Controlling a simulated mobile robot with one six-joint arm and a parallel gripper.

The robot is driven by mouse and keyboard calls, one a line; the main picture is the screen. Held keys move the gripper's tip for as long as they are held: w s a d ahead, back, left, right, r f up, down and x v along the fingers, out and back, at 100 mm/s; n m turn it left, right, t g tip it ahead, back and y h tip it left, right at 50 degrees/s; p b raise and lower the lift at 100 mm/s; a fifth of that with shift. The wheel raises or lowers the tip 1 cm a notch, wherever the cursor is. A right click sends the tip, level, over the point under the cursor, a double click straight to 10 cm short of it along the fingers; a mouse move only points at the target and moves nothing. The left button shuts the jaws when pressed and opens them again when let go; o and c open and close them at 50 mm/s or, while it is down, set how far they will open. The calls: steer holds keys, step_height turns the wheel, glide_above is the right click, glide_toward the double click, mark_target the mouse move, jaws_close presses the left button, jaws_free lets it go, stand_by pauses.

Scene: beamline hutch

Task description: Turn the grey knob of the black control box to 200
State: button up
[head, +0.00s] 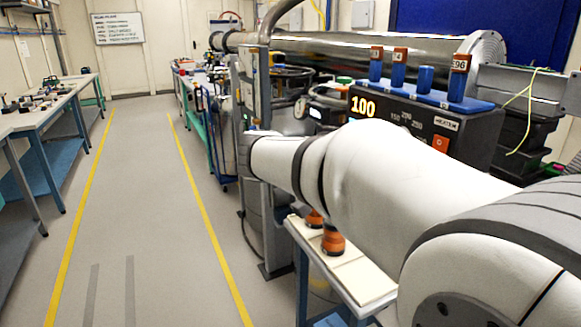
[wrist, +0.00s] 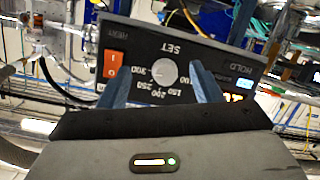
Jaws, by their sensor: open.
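The black control box (head: 455,150) stands at the right in the head view, its orange display reading 100. In the wrist view the control box (wrist: 205,30) appears upside down. Its round grey knob (wrist: 164,72) shows with a printed scale including 150, 200, 250 and 300. My gripper (wrist: 159,68) is open, with one blue-grey finger on each side of the knob in the picture. I cannot tell whether the fingers touch it or which way the knob points. The right finger partly covers the display.
An orange-red switch (wrist: 114,63) sits beside the knob. A blue rack (head: 425,95) with several blue, brown-topped pieces is on top of the box. The floor aisle at left is clear.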

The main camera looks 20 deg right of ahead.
steer(key=w+d+r+m+h+b, duration=0.1)
steer(key=w+d+r+m+h, duration=0.1)
steer(key=d, duration=0.6)
steer(key=shift+w+m+h, duration=0.4)
steer(key=shift+w+m, duration=0.05)
steer(key=shift+m, duration=0.05)
steer(key=shift+r, duration=0.1)
steer(key=shift+c, duration=0.5)
steer(key=c, duration=0.9)
steer(key=shift+a, duration=0.2)
